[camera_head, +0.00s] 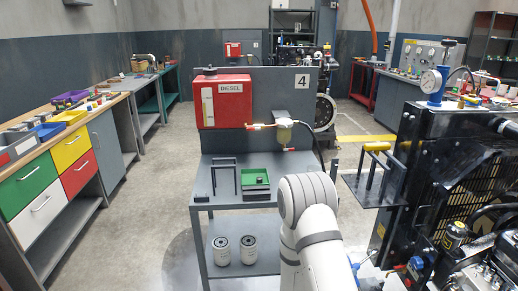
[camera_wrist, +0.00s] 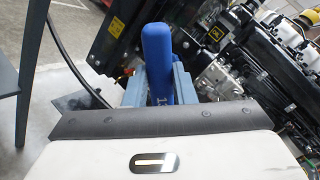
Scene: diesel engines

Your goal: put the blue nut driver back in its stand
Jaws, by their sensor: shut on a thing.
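The blue nut driver (camera_wrist: 157,50) shows in the wrist view with its rounded handle pointing up. My gripper (camera_wrist: 158,84) is shut on it, with a grey-blue finger on each side of the handle. Its lower end is hidden behind the dark edge of my wrist. In the head view my arm hides the gripper and the driver. A dark upright frame (camera_head: 224,177) stands on the grey bench. I cannot tell which is the driver's stand.
A green tray (camera_head: 256,194) lies on the grey bench (camera_head: 200,203), beside the upright frame. A red diesel tank (camera_head: 221,101) and a filter bowl (camera_head: 284,134) are above. Two white filters (camera_head: 221,251) stand on the lower shelf. The black engine (camera_head: 450,165) crowds the right; floor is clear at left.

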